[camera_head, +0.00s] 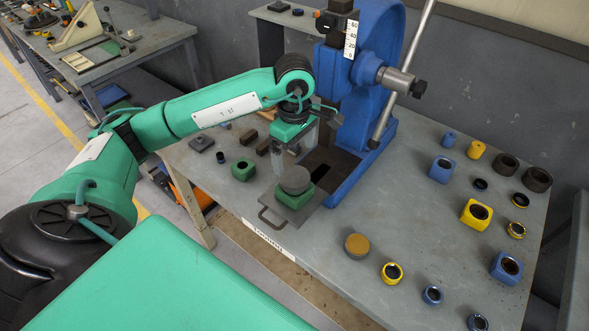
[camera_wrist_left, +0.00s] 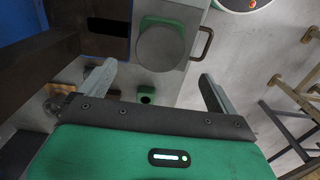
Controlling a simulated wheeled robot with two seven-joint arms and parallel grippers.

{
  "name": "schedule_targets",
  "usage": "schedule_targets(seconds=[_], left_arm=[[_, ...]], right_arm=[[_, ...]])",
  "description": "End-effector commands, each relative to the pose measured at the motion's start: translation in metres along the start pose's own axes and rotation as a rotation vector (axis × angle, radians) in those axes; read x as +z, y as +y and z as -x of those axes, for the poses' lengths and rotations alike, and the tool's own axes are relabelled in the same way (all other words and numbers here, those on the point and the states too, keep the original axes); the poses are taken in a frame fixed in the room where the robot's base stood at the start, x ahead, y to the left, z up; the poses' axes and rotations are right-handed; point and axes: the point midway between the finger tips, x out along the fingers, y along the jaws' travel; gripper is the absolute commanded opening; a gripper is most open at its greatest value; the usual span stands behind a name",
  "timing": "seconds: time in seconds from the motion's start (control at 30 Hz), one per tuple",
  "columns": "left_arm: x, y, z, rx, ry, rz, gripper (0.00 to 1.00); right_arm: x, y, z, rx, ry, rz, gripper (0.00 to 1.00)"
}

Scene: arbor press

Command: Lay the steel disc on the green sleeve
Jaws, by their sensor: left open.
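The steel disc (camera_head: 295,180), a round grey slab, lies flat on top of a green sleeve (camera_head: 294,198) on a steel plate in front of the press. The disc covers most of the sleeve's top; the disc also shows in the left wrist view (camera_wrist_left: 161,54), with green sleeve edges (camera_wrist_left: 152,20) around it. My left gripper (camera_head: 293,150) is open and empty, just behind and above the disc, apart from it. In the left wrist view my gripper's fingers (camera_wrist_left: 157,82) are wide apart. My right gripper is in neither view.
A second green block (camera_head: 243,170) with a hole stands to the left. The blue press (camera_head: 365,110) rises right behind my gripper. The plate has a handle (camera_head: 266,219). A brass-coloured disc (camera_head: 357,245) and several blue, yellow and black parts stand at the right.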

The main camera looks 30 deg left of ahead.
Motion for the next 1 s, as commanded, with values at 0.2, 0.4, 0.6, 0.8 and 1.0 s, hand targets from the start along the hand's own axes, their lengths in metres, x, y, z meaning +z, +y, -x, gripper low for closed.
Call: schedule_targets(seconds=[0.2, 0.4, 0.6, 0.8, 1.0], left_arm=[[0.000, 0.001, 0.031, 0.004, -0.001, 0.001, 0.95], [0.000, 0.001, 0.044, 0.002, -0.001, 0.000, 0.95], [0.000, 0.000, 0.046, 0.000, -0.001, 0.000, 0.95], [0.000, 0.000, 0.046, 0.000, -0.001, 0.000, 0.95], [0.000, 0.000, 0.046, 0.000, -0.001, 0.000, 0.95]], right_arm=[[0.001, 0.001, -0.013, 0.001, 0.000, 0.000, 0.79], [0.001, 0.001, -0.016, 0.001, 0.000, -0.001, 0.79], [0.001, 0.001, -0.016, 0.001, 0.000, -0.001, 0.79], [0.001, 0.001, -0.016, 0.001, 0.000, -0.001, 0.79], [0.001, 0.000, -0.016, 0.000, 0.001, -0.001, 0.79]])
